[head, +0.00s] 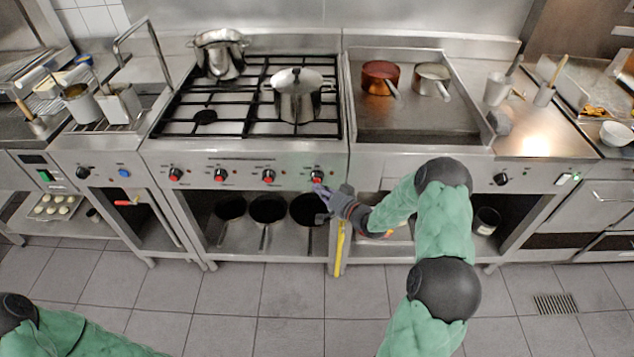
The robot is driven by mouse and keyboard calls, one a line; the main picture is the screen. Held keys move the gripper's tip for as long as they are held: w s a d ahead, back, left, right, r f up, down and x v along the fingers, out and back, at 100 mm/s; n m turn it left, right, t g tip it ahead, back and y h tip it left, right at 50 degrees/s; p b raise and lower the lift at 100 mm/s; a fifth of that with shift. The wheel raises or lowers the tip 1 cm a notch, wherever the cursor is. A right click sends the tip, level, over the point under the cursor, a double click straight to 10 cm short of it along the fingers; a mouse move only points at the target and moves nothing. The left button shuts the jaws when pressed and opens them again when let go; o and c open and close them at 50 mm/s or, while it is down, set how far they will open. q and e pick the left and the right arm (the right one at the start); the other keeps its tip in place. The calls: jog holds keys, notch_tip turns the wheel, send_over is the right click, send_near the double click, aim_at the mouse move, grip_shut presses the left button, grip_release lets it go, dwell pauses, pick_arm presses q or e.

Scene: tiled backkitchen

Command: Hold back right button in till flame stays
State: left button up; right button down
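The gas range (247,150) has a row of black knobs with red parts along its front panel. The rightmost knob (316,175) is just above my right gripper (320,196). The gripper's tip overlaps or lies close under this knob; I cannot tell whether it touches. Its fingers are small and dark, and I cannot tell whether they are open or shut. No flame is visible on the burner grates (250,95). My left gripper is out of view; only part of that arm shows at the bottom left.
A steel pot (298,98) stands on the right grates, another pot (219,55) at the back left. Several dark pans (268,209) sit on the shelf below. A griddle (415,118) holding two small pans adjoins right.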

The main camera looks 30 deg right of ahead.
jog(key=shift+w+d, duration=0.3)
jog(key=shift+w, duration=0.15)
dwell(3.5)
dwell(0.7)
jog(key=shift+s+a, duration=0.4)
jog(key=shift+s, duration=0.25)
jog(key=s+a, duration=0.1)
jog(key=s+p, duration=0.1)
jog(key=s+a, duration=0.1)
jog(key=s, duration=0.1)
jog(key=shift+s+a+p, duration=0.1)
jog(key=shift+a+p, duration=0.2)
dwell(0.5)
